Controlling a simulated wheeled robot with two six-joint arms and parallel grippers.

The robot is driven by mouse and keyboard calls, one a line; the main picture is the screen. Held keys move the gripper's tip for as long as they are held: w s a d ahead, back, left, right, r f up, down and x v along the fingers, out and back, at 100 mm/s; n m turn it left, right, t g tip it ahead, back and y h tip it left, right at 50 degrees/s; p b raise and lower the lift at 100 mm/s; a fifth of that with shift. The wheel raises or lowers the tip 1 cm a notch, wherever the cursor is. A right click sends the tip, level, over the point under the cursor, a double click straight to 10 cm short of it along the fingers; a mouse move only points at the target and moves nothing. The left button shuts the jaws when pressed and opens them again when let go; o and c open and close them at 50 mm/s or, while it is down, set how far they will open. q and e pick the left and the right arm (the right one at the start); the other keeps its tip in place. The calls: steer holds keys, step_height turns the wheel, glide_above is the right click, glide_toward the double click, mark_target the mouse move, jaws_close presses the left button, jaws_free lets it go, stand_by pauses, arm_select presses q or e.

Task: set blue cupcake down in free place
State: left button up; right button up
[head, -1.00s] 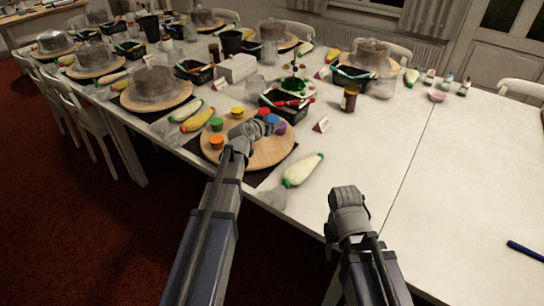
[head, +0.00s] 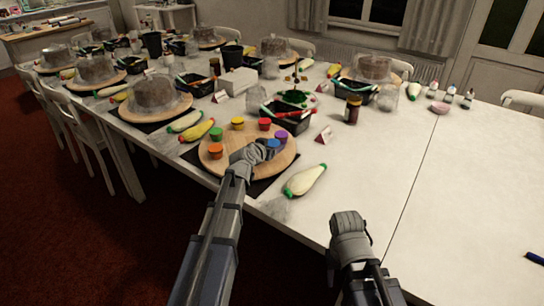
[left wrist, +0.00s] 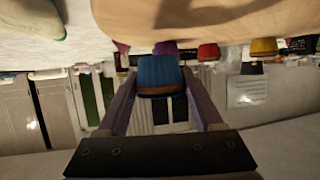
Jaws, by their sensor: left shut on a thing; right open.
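The blue cupcake (head: 273,145) is between the fingers of my left gripper (head: 262,150), which is shut on it, at the near right part of the round wooden turntable (head: 243,163). The left wrist view shows the blue cupcake (left wrist: 160,75) between both fingers, with the turntable (left wrist: 215,20) along the top of that picture. I cannot tell whether the cupcake touches the board. The purple cupcake (head: 281,136) is close behind it to the right. My right gripper (head: 350,222) is open and empty over the table's near edge.
Red (head: 264,124), yellow (head: 237,123), green (head: 216,134) and orange (head: 215,151) cupcakes stand around the turntable's far and left rim. A piping bag (head: 304,180) lies to the right. A black tray (head: 288,120) stands behind. The turntable's middle looks bare.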

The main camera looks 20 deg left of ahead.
arm_select(q)
step_height(320, 180, down, 3)
steer(key=shift+f+b, duration=0.2)
steer(key=shift+b, duration=1.05)
steer(key=shift+r, duration=0.15)
steer(key=o, duration=1.4)
steer(key=shift+c, duration=0.2)
steer(key=shift+r+p, duration=0.15)
steer(key=shift+p, duration=0.15)
steer(key=p+v, duration=0.4)
steer(key=v, duration=0.8)
